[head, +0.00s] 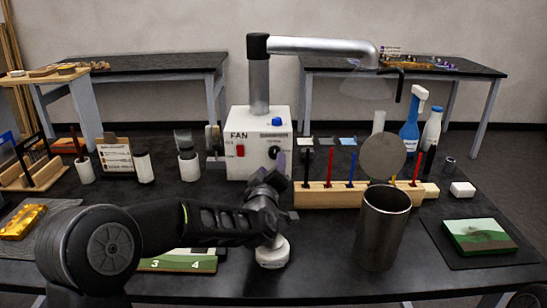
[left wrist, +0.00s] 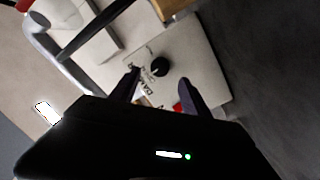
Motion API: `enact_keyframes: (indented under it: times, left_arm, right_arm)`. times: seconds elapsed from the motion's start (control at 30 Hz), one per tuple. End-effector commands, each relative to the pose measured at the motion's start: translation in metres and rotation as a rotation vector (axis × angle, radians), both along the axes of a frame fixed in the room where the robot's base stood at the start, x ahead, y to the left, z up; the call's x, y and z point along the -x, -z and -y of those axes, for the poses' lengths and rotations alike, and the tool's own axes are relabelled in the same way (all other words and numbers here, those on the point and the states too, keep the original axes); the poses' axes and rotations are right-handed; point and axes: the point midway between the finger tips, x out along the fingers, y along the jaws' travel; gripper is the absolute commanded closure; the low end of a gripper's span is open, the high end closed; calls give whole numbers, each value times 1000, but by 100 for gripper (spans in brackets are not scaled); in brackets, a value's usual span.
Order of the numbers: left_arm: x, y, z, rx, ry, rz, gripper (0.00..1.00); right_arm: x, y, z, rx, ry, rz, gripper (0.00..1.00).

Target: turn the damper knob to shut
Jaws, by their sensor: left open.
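The damper knob (head: 273,152) is a round black knob on the right of the front of the white fan box (head: 244,145), beneath a label too small to read surely. In the left wrist view the knob (left wrist: 160,67) shows between and just beyond my fingertips. My left gripper (head: 275,173) is open in front of the box; its fingers (left wrist: 160,78) stand either side of the knob in that picture, with no contact visible. The knob's pointer direction is not clear. A red switch (head: 240,150) is left of the knob. My right gripper is not in view.
A metal duct (head: 320,46) rises from the box and bends right. A wooden rack (head: 335,195) of coloured tools stands right of the box, behind a metal cylinder (head: 382,230). A white round object (head: 272,256) stands below my left wrist. White cups (head: 189,165) stand left.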

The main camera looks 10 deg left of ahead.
Motion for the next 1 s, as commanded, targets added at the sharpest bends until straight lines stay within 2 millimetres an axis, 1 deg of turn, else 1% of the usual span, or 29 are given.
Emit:
enact_keyframes:
  times: [0.1,0.3,0.43,0.67,0.77,1.0]
  left_arm:
    - [-20,0,-3,1,-1,-1,45]
    - [-46,0,-6,1,-1,-1,45]
    - [-53,0,-7,0,0,0,45]
    - [-54,0,-7,0,0,0,45]
    - [-54,0,-7,0,0,0,52]
    - [-54,0,-7,0,0,0,71]
  right_arm:
    - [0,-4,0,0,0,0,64]
    - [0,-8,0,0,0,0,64]
    - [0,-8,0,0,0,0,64]
    - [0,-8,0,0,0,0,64]
    - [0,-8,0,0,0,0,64]
    - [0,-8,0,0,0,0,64]
